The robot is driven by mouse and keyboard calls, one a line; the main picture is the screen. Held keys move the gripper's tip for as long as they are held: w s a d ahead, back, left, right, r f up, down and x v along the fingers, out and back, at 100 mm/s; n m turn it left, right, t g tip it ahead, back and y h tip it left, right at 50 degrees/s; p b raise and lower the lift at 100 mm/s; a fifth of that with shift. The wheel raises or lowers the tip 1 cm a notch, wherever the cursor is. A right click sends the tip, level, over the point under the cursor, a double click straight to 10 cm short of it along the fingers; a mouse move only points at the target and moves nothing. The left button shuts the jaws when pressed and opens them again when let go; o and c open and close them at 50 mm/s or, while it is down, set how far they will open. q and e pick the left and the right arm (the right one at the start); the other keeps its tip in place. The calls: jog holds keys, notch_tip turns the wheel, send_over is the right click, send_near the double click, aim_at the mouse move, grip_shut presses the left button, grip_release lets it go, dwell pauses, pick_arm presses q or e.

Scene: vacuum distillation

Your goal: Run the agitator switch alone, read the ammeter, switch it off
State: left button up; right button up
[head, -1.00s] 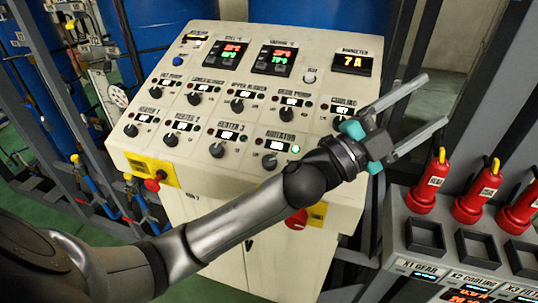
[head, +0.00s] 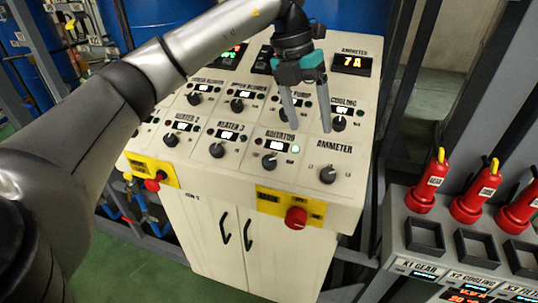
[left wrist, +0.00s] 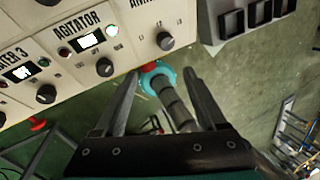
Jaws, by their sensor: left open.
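The agitator switch (head: 269,161) is a black knob on the lower row of the sloping panel, with a lit green lamp (head: 295,149) at its upper right. Its knob also shows in the left wrist view (left wrist: 105,67). The ammeter display (head: 352,63) at the panel's top right reads 7 A. The ammeter selector knob (head: 328,175) sits right of the agitator switch. My left gripper (head: 307,130) is open and empty, its fingers pointing down above the panel, just above the agitator and ammeter knobs in the picture. My right gripper is not recognisable in either view.
More knobs, such as heater 3 (head: 217,150) and cooling (head: 339,124), surround the agitator switch. A red stop button (head: 296,217) juts from the cabinet front below. A grey rack (head: 396,225) with red plugs (head: 427,186) stands at right. My arm hides the panel's upper left.

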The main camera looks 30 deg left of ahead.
aim_at(269, 159)
pick_arm(q)
jog(key=s+a+r+n+y, duration=0.1)
jog(key=a+r+n+y, duration=0.15)
jog(key=a, duration=0.55)
jog(key=shift+m+g+y, duration=0.25)
jog(key=shift+m+g, duration=0.05)
jog(key=shift+m, duration=0.05)
notch_tip(269, 159, down, 15)
jog(key=shift+s+r, duration=0.15)
jog(key=shift+r, duration=0.05)
jog(key=shift+c, duration=0.2)
grip_shut()
